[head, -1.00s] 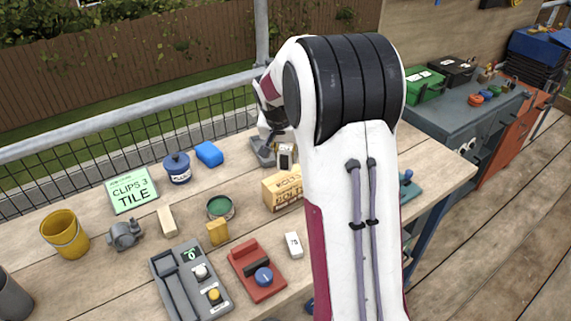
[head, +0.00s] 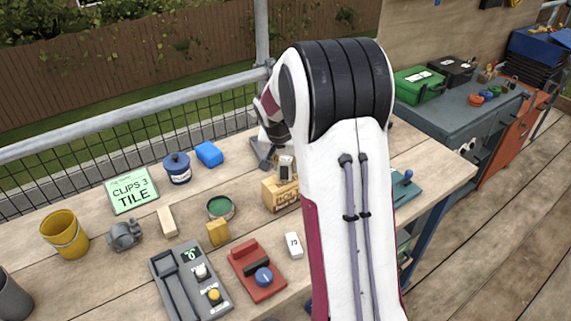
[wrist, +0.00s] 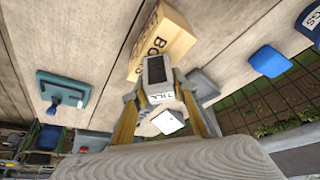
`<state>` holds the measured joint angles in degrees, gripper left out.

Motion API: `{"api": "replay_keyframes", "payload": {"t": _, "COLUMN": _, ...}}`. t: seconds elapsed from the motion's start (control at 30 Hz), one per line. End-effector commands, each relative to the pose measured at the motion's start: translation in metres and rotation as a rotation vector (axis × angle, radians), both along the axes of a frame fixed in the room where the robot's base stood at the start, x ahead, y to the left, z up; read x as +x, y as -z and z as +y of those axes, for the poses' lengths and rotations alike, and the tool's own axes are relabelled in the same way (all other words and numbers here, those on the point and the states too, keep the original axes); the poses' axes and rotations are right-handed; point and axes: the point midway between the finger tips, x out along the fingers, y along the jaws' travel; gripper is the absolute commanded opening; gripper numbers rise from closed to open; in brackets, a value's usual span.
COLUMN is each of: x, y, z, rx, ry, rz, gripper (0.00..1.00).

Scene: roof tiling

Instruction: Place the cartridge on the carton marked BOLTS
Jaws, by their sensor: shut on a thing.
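The cartridge (head: 286,170) is a small pale grey block with a dark panel, and it stands roughly upright in the head view. In the wrist view the cartridge (wrist: 158,72) is between the yellowish fingers of my gripper (wrist: 160,108), which is shut on it. The carton marked BOLTS (head: 281,197) is a tan box directly below the cartridge, partly hidden by my arm. In the wrist view the carton (wrist: 163,40) lies just beyond the cartridge. I cannot tell whether the cartridge touches the carton's top. My fingers are mostly hidden in the head view.
A green tin (head: 220,207), a yellow block (head: 217,234) and a white block (head: 293,245) are left of and in front of the carton. A blue block (head: 209,154) lies behind left. A teal tool (head: 404,187) is to the right. A railing (head: 130,119) runs behind the bench.

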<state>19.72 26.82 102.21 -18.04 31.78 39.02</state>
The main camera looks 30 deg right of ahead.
Motion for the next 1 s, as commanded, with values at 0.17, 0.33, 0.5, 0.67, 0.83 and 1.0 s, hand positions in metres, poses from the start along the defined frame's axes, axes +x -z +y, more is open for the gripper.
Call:
{"api": "replay_keyframes", "payload": {"t": 0.17, "x": 0.0, "y": 0.002, "z": 0.0, "rx": 0.0, "ry": 0.0, "rz": 0.0, "gripper": 0.05}}
{"api": "replay_keyframes", "payload": {"t": 0.33, "x": 0.0, "y": 0.003, "z": 0.0, "rx": 0.0, "ry": 0.001, "rz": 0.0, "gripper": 0.44}}
{"api": "replay_keyframes", "payload": {"t": 0.5, "x": 0.0, "y": 0.003, "z": 0.0, "rx": 0.0, "ry": 0.001, "rz": 0.0, "gripper": 0.44}}
{"api": "replay_keyframes", "payload": {"t": 0.67, "x": 0.0, "y": 0.002, "z": 0.0, "rx": 0.0, "ry": 0.001, "rz": 0.0, "gripper": 0.44}}
{"api": "replay_keyframes", "payload": {"t": 0.83, "x": 0.0, "y": -0.003, "z": 0.0, "rx": -0.001, "ry": 0.0, "rz": -0.002, "gripper": 0.44}}
{"api": "replay_keyframes", "payload": {"t": 1.0, "x": -0.003, "y": -0.014, "z": 0.004, "rx": 0.0, "ry": 0.001, "rz": -0.002, "gripper": 0.44}}
